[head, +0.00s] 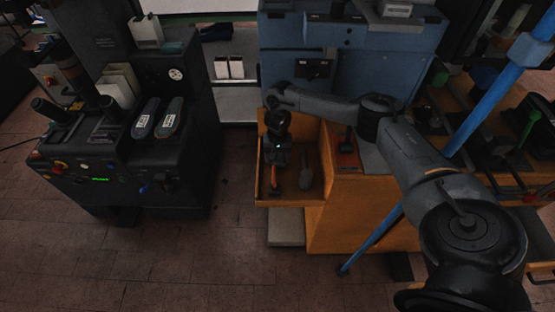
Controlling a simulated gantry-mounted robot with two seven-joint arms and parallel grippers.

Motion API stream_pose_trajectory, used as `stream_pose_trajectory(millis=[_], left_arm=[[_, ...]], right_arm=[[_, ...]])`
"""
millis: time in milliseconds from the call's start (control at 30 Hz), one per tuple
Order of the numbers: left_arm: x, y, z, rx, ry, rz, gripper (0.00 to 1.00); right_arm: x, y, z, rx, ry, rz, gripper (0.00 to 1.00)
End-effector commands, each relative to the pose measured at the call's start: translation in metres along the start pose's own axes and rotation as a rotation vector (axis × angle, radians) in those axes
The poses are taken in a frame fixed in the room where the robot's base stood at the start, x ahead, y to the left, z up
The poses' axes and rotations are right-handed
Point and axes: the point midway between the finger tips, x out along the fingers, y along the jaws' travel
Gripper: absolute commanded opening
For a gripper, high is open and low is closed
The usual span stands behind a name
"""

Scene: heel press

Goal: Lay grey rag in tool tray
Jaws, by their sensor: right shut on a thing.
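The tool tray (313,199) is an open orange wooden box at the centre of the head view. My right gripper (277,165) points down into the left part of it. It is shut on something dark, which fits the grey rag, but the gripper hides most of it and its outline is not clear. An orange-handled tool (276,180) lies in the tray just below the gripper. A grey elongated tool (306,174) lies to the right of it. My left gripper is not in view.
An orange bench (360,215) adjoins the tray on the right. A blue machine (365,50) stands behind. A dark press (145,160) with two soles (157,117) stands left. A blue pole (490,95) slants across the right. Floor between the press and tray is clear.

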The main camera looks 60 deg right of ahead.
Motion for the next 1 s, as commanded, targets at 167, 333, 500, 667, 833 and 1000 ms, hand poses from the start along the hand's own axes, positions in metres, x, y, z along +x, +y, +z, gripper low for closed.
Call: stream_pose_trajectory(millis=[167,333,500,667,833,1000], left_arm=[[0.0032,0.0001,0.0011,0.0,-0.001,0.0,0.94],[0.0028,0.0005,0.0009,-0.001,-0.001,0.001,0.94],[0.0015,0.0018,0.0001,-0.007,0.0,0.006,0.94],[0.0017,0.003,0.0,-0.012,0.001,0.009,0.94],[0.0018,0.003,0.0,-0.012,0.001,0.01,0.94],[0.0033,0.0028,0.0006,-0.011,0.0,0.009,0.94]], right_arm=[[0.008,-0.0004,-0.0001,0.0,0.0,-0.001,0.4],[0.0077,-0.0002,-0.0001,0.0,0.0,-0.001,0.4],[0.0111,0.0,0.0002,0.0,-0.001,0.0,0.72],[0.0109,-0.0001,0.0001,0.0,0.0,-0.001,0.95],[0.0107,-0.0001,-0.0001,0.0,0.0,-0.001,0.95],[0.0085,-0.0004,-0.0005,0.0,0.001,-0.002,0.95]])
